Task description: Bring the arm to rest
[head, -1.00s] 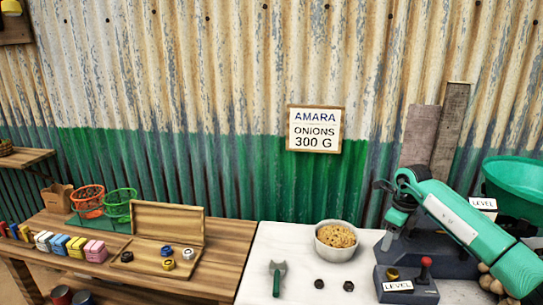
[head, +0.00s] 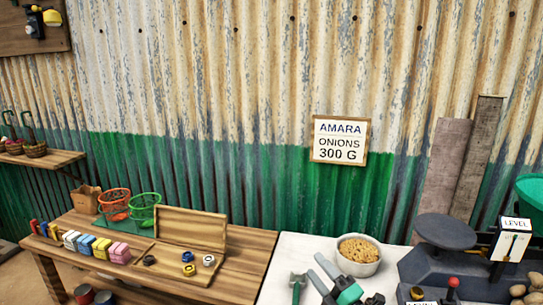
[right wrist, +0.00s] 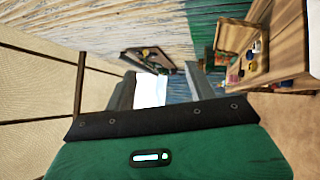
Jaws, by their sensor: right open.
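My right gripper (head: 316,269) shows at the bottom of the head view, low over the white table (head: 290,252), with its grey fingers spread and its green body behind them. In the right wrist view the two fingers (right wrist: 160,88) are apart with nothing held between them. The gripper lies in front of the bowl (head: 375,262) of yellowish pieces and beside the green-handled tool (head: 297,285) in the head view. I cannot tell whether it touches either. The rest of the right arm is mostly out of the head view. My left gripper is not in view.
The balance with its dark pan (head: 445,231) and red knob (head: 453,282) stands at the right. A wooden table (head: 245,255) at the left carries an open wooden box (head: 190,226), baskets (head: 145,208) and coloured blocks. A sign (head: 339,140) hangs on the corrugated wall.

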